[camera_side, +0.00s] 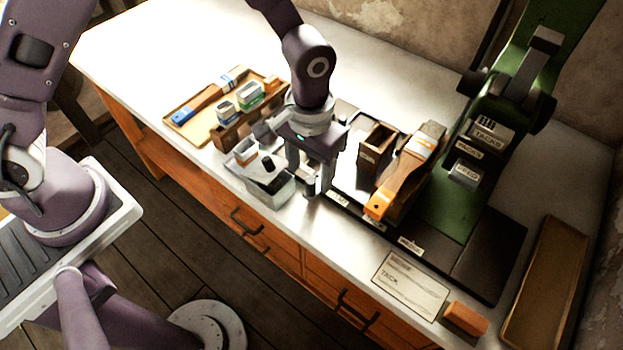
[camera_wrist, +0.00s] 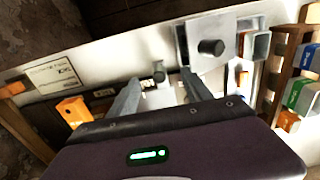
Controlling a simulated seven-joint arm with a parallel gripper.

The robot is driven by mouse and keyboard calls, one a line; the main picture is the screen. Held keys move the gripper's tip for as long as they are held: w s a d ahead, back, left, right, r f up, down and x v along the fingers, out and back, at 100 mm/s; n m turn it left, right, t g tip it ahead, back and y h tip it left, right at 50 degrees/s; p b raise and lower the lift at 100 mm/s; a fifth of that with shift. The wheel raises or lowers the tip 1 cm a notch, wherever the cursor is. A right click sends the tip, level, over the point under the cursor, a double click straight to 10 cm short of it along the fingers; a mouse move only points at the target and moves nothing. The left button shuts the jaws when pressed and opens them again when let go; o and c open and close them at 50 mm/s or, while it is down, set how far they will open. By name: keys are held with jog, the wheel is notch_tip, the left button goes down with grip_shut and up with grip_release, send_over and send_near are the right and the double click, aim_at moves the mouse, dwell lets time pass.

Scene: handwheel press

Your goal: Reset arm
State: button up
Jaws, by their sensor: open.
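My gripper (camera_side: 304,180) is low over the front part of the bench in the side view, to the right of a grey metal box with a black knob (camera_side: 266,182). Its two fingers are apart with nothing held between them. In the wrist view my gripper (camera_wrist: 158,84) also shows open, with a small metal post with a dark knob (camera_wrist: 159,73) beyond and between the fingers. The box with its knob (camera_wrist: 211,47) lies near the right finger there. I cannot tell whether a finger touches the post or the bench.
A green press (camera_side: 520,80) stands at the back right on a dark base. An orange-ended wooden tool (camera_side: 400,180) lies right of my gripper. A wooden tray (camera_side: 187,103) sits left.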

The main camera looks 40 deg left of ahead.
jog(key=shift+r, duration=1.8)
jog(key=s+a+r+t, duration=0.1)
jog(key=s+a+r, duration=0.1)
jog(key=a+r, duration=0.45)
jog(key=s+a+r+t, duration=0.2)
jog(key=a+r, duration=0.1)
jog(key=r, duration=0.7)
jog(key=s+a+r+t, duration=0.1)
jog(key=s+a+r, duration=0.1)
jog(key=s, duration=0.4)
jog(key=s+a+r+t, duration=0.1)
jog(key=s+a+r, duration=0.2)
jog(key=s, duration=0.4)
jog(key=shift+s+a+t, duration=0.15)
jog(key=shift+a+t, duration=0.15)
jog(key=shift+a, duration=0.35)
